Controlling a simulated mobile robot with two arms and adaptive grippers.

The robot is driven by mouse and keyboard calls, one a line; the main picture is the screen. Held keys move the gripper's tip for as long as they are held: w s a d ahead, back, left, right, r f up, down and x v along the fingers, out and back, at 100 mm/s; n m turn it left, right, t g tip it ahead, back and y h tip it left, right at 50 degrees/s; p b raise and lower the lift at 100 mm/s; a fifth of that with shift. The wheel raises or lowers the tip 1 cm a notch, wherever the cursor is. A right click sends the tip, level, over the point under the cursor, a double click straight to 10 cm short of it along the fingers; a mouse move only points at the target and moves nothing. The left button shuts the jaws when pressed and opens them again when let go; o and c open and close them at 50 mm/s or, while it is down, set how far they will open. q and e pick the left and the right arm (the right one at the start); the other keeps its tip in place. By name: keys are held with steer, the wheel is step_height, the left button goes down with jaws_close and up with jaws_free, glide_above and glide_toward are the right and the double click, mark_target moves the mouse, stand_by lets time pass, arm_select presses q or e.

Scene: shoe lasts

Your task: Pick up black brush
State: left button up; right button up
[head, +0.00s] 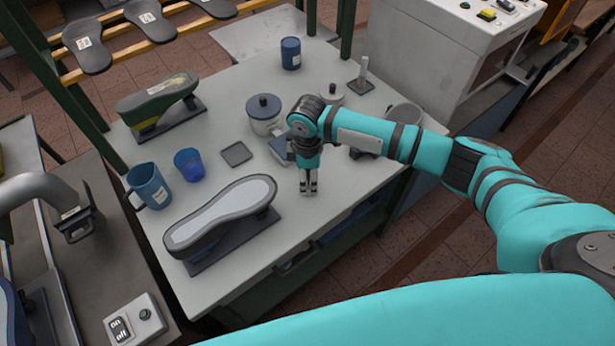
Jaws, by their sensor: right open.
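My right gripper (308,190) points down over the front right part of the grey table, its two fingers slightly apart and nothing between them. No object is clearly recognisable as a black brush. A small item with a pale upright handle and a dark flat base (361,84) stands at the back right of the table. A dark object (366,153) lies behind my right forearm, which hides part of it, so I cannot tell what it is. My left gripper is not in view.
The table (335,200) also holds a grey shoe last (222,214), a green one (158,100), a blue jug (149,186), a blue cup (189,164), a lidded pot (264,114) and a blue can (290,53). The table's front right is clear.

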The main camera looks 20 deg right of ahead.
mark_target(308, 183)
steer(key=shift+c, duration=0.4)
jaws_close()
steer(key=shift+r, duration=0.1)
steer(key=shift+w+r+b, duration=0.1)
steer(key=shift+r+b, duration=0.35)
steer(key=shift+r, duration=0.1)
steer(key=shift+s+a+r+b, duration=0.1)
steer(key=shift+s+r+b, duration=0.15)
steer(key=shift+r, duration=0.25)
steer(key=shift+s+r+b, duration=0.1)
steer(key=shift+r+b, duration=0.15)
steer(key=shift+r, duration=0.25)
steer(key=s+a+r+b, duration=0.1)
steer(key=s+a+b, duration=0.1)
steer(key=s, duration=1.3)
steer(key=shift+a+r+b, duration=0.3)
steer(key=shift+a+b, duration=0.05)
steer(key=shift+b, duration=0.1)
